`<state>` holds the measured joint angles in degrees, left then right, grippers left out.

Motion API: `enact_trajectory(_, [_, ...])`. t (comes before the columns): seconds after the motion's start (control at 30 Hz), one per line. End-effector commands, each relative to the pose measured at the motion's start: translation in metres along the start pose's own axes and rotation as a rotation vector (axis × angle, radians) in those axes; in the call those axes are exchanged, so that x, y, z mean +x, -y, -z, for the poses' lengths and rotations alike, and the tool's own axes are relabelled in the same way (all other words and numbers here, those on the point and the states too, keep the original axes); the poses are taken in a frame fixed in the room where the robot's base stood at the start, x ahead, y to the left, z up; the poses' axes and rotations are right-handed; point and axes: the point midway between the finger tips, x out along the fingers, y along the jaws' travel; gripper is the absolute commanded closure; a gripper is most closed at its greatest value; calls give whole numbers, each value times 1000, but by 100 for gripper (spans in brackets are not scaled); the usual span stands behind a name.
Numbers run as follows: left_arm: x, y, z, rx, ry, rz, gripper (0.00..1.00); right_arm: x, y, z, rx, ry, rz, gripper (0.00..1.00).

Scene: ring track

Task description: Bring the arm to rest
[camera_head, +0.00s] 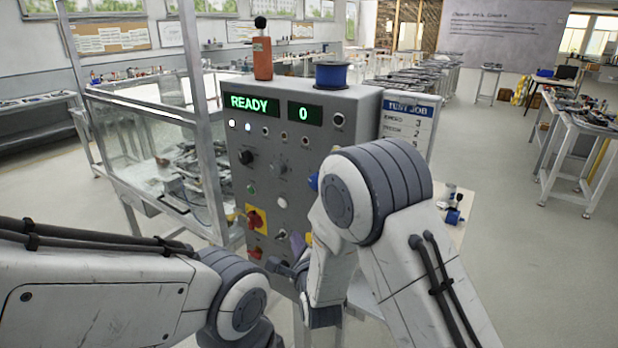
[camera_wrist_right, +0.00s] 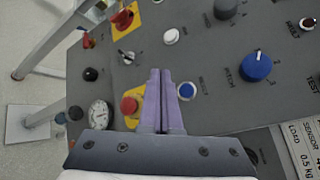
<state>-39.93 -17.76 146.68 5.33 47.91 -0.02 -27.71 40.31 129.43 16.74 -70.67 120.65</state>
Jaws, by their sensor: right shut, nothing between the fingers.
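My right arm (camera_head: 375,200) reaches toward the grey control panel, its bulky grey-white joint covering part of the panel's right side. My right gripper (camera_head: 297,243) shows as a small patch of purple at the panel's lower front. In the right wrist view the two purple fingers of the right gripper (camera_wrist_right: 159,74) lie together, empty, in front of the panel face. Whether they touch the panel I cannot tell. My left arm (camera_head: 110,290) enters at the lower left with its elbow bent; its gripper is out of view.
The panel box (camera_head: 350,105) shows READY and 0. Near the fingers are a red button (camera_wrist_right: 129,106), a blue button (camera_wrist_right: 187,90) and a blue knob (camera_wrist_right: 256,66). A glass-walled enclosure (camera_head: 150,150) stands left; open floor (camera_head: 500,215) lies right.

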Motion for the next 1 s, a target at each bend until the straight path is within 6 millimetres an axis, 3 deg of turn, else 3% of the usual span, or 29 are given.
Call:
enact_trajectory(0.17, [0, 0, 0, 0, 0, 0, 30, -34, -16, -30, -389, 8, -271, 100])
enact_trajectory(0.27, [0, 0, 0, 0, 0, 0, 30, -67, -30, -41, -653, 63, -450, 100])
enact_trajectory(0.4, [0, 0, 0, 0, 0, 0, 30, -128, -44, -48, -1026, 213, -689, 100])
enact_trajectory(0.6, [0, 0, 0, 0, 0, 0, 30, -235, -50, -38, -1528, 568, -991, 100])
enact_trajectory(0.8, [0, 0, 0, 0, 0, 0, 30, -328, -40, -14, -1877, 973, -1187, 100])
enact_trajectory(0.9, [0, 0, 0, 0, 0, 0, 30, -355, -35, -4, -1961, 1114, -1236, 100])
enact_trajectory(1.0, [0, 0, 0, 0, 0, 0, 30, -368, -32, 1, -2000, 1191, -1262, 100])
